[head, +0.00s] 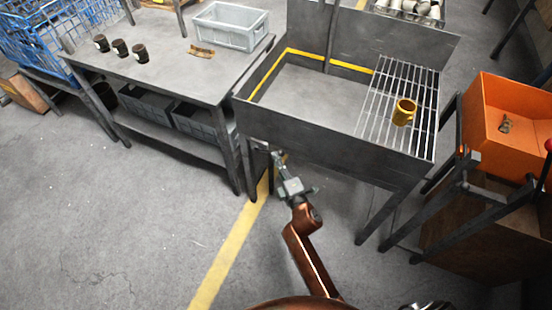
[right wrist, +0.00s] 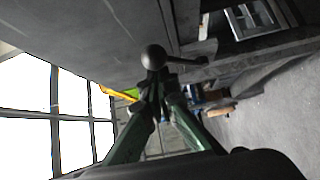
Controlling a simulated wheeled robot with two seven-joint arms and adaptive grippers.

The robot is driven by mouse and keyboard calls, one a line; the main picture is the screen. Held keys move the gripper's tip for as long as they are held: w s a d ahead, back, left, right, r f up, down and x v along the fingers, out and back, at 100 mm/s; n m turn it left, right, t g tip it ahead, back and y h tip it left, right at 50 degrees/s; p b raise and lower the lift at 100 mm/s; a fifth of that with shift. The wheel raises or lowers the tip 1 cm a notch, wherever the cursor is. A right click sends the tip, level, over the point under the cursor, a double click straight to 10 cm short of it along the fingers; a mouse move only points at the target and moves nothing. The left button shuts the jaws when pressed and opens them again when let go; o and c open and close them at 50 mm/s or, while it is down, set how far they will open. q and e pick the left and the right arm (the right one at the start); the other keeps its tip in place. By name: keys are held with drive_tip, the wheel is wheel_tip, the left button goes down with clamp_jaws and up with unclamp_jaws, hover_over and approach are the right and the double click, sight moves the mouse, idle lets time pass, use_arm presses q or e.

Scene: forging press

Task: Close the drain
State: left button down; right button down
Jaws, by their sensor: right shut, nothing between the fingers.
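The dark metal basin (head: 315,90) stands in the middle of the head view, on legs, with a yellow stripe inside its rim. My right gripper (head: 279,160) is low at its front left corner, beside a leg. In the right wrist view, a round grey knob (right wrist: 153,57) shows below the basin's dark underside (right wrist: 100,35). My right gripper's fingertips (right wrist: 155,82) are shut and empty, close to the knob in the picture. I cannot tell whether they touch it. No drain opening is clearly visible in the basin. My left gripper is not in view.
A slatted grate (head: 390,90) on the basin carries a yellow mug (head: 404,112). A table (head: 170,75) at the left holds a grey crate (head: 229,26) and several dark cups. An orange bin (head: 510,140) stands at the right. The floor at front left is clear.

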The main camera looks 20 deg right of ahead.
drive_tip(key=s, duration=0.7)
drive_tip(key=shift+s+d+f, duration=0.15)
drive_tip(key=shift+s+d, duration=0.05)
drive_tip(key=shift+s, duration=0.05)
